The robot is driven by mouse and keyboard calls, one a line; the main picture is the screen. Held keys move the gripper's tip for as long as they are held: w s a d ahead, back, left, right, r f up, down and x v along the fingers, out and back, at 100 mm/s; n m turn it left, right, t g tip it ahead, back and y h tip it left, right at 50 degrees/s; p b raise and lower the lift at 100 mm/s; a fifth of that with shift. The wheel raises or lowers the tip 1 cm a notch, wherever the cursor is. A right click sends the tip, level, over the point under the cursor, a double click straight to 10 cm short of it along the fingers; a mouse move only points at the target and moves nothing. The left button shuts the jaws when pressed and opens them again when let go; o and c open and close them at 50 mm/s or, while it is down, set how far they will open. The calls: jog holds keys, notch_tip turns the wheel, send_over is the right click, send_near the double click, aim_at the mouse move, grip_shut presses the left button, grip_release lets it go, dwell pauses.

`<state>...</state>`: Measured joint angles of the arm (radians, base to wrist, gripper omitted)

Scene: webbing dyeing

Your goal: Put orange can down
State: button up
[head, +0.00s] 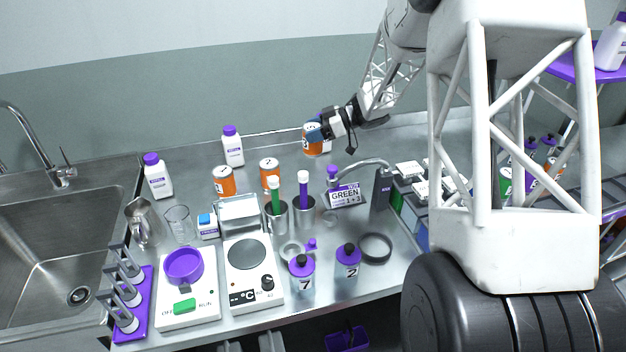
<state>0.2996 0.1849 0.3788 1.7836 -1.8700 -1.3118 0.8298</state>
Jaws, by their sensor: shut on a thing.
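My gripper (326,131) is shut on an orange can (309,145) with a white label, near the back of the steel counter. The gripper reaches it from the right and covers part of it. The can looks upright. I cannot tell whether its base touches the counter. Two similar orange cans with white lids stand to its left, one (224,187) further left and one (269,178) nearer the middle.
White bottles with purple caps (232,152) (157,180) stand at the back left. A hotplate (275,298) is nearer. The sink (50,235) is at left. Counter between the cans is bare.

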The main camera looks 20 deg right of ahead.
aim_at(313, 148)
jog(key=shift+f, duration=3.05)
jog(key=shift+f, duration=1.9)
jog(key=shift+f, duration=0.15)
jog(key=o, duration=1.2)
jog(key=shift+c, duration=0.2)
